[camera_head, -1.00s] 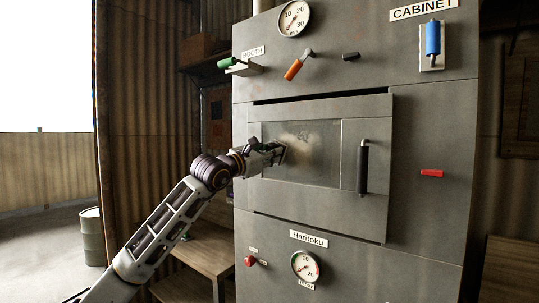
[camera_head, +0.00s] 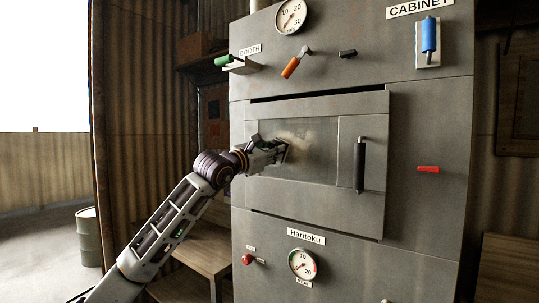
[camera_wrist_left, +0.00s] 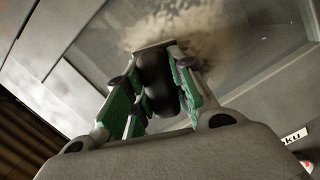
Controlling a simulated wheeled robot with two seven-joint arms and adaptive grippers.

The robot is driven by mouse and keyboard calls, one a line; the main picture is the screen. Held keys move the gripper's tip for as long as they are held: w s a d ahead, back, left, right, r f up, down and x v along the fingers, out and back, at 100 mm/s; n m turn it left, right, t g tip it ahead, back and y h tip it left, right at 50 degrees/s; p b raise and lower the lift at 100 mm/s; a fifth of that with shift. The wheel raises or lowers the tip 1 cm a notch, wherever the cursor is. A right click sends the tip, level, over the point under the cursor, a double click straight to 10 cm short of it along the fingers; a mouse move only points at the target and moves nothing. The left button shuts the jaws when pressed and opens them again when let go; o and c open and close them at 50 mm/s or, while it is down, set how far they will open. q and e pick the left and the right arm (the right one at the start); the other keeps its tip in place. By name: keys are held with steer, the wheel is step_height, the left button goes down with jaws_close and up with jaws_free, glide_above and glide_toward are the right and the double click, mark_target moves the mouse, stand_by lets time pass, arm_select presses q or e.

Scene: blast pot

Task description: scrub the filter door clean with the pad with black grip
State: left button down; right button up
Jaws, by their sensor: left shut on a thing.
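The filter door (camera_head: 330,186) is a grey panel with a recessed plate and a black vertical handle on the right, set in the grey cabinet. A brownish dirt smear (camera_wrist_left: 190,28) shows on the plate in the left wrist view, just beyond the pad; in the head view it is faint. My left gripper (camera_head: 280,152) is at the plate's left part. It is shut on the black grip of the pad (camera_wrist_left: 157,82), between its green-lined fingers. The pad's face is mostly hidden; it appears to be against or very close to the plate. My right gripper is not in view.
Above the door are a gauge (camera_head: 291,16), an orange lever (camera_head: 291,67), a green lever (camera_head: 224,60) and a blue handle (camera_head: 429,35). A red handle (camera_head: 428,169) is at the right. A wooden bench (camera_head: 203,252) stands at the lower left, a barrel (camera_head: 88,236) farther left.

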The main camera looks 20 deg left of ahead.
arm_select(q)
steer(key=shift+s+d+b, duration=0.35)
steer(key=shift+d+b, duration=0.05)
steer(key=shift+d, duration=0.35)
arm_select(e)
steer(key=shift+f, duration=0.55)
arm_select(q)
steer(key=shift+s+d+b, duration=0.15)
steer(key=shift+d+b, duration=0.25)
steer(key=shift+d, duration=0.25)
steer(key=shift+s+d+b, duration=0.15)
steer(key=shift+d+b, duration=0.2)
steer(key=shift+d, duration=0.25)
steer(key=shift+s+d, duration=0.1)
steer(key=shift+d, duration=0.1)
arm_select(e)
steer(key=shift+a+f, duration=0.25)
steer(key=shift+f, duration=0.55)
arm_select(q)
steer(key=shift+d, duration=0.1)
